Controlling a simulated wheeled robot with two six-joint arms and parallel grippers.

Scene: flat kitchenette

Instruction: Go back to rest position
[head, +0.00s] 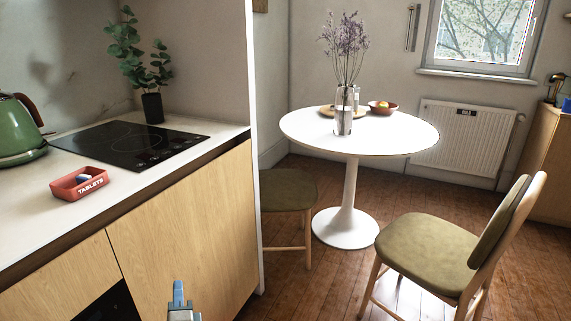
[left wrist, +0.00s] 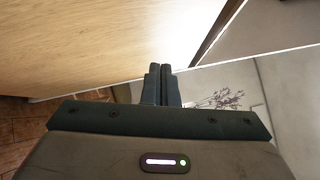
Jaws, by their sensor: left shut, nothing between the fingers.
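My left gripper (head: 180,299) shows at the bottom of the head view, in front of the wooden cabinet front and below the counter edge. In the left wrist view its two dark fingers (left wrist: 161,84) are together with nothing between them. My right gripper is in neither view.
The counter (head: 110,192) holds a red tablets box (head: 79,187), a green kettle (head: 18,130), a black hob (head: 128,143) and a potted plant (head: 152,106). A round white table (head: 300,126) and green-seated chairs (head: 425,250) stand on the wooden floor.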

